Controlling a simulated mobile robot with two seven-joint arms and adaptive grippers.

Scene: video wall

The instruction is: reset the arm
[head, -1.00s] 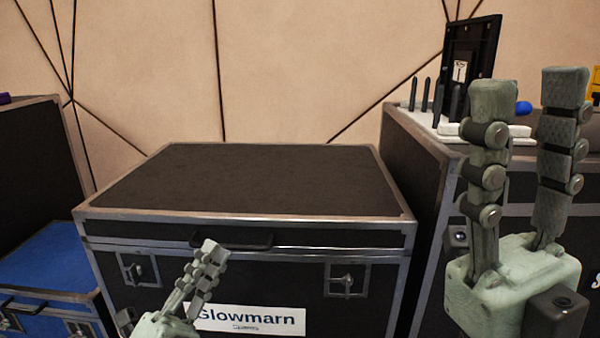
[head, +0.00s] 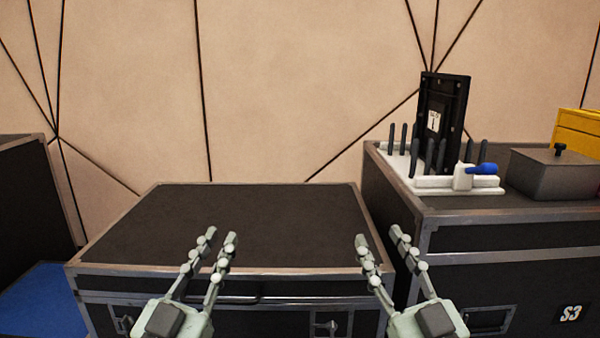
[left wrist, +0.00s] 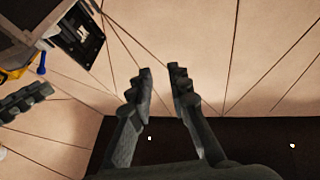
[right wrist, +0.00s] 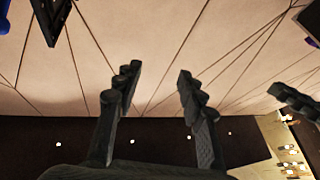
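My left gripper (head: 217,243) shows low in the head view, in front of the black flight case (head: 230,225). Its two fingers stand apart with nothing between them. My right gripper (head: 381,246) is at a like height by the case's right front corner, also with its fingers apart and empty. The left wrist view shows the left fingers (left wrist: 159,78) with a gap between them. The right wrist view shows the right fingers (right wrist: 158,80) spread as well. Both grippers point up and forward.
A taller case (head: 480,240) on the right carries a white rack (head: 455,184) with dark upright pegs and a black panel (head: 441,120), a blue-handled tool (head: 486,169), a grey lidded box (head: 553,175) and a yellow case (head: 580,133). A blue-topped case (head: 45,300) stands at left.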

